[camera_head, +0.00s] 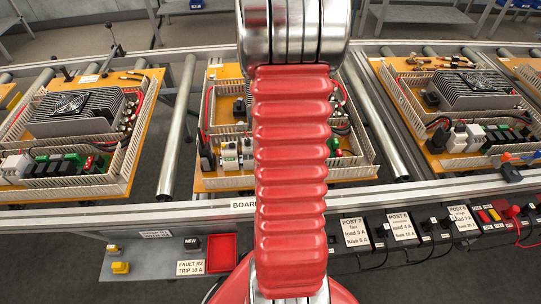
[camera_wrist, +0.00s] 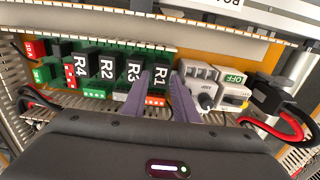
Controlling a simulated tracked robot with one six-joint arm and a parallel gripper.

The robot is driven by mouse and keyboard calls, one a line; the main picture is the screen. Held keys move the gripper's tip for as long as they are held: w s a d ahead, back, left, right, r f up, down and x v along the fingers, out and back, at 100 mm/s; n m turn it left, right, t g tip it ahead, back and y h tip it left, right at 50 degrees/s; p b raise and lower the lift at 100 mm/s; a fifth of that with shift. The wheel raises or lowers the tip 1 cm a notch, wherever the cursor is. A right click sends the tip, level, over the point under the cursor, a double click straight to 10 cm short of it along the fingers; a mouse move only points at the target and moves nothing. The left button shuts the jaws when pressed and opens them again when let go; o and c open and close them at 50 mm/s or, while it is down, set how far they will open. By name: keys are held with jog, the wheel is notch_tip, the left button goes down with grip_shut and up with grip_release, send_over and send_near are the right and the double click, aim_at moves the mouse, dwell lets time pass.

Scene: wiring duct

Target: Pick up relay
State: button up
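Black relays labelled R1 (camera_wrist: 160,80), R2 (camera_wrist: 106,66), R3 (camera_wrist: 132,70) and R4 (camera_wrist: 80,70) stand in a row on green bases in the wrist view. My gripper (camera_wrist: 160,75) is open, with its two purple fingers on either side of R1. The left finger lies between R3 and R1, the right one between R1 and a grey-white device. I cannot tell whether either finger touches R1. A label there reads "FAULT R2 TRIP 10 A" (camera_head: 191,267).
The grey-white device with a knob (camera_wrist: 207,100) and an "OFF" device (camera_wrist: 235,80) stand close right of R1. Red and black cables (camera_wrist: 270,125) run further right. Slotted ducts border the row. A red tray (camera_head: 221,253) and labelled posts (camera_head: 402,228) are at the front.

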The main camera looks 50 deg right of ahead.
jog(key=shift+f, duration=2)
jog(key=shift+c, duration=0.4)
jog(key=c, duration=0.5)
jog(key=shift+r, duration=0.1)
jog(key=shift+c, duration=0.2)
notch_tip(320, 180, up, 10)
jog(key=shift+a+f, duration=0.1)
jog(key=shift+r, duration=0.65)
jog(key=shift+r, duration=0.7)
jog(key=shift+r, duration=0.65)
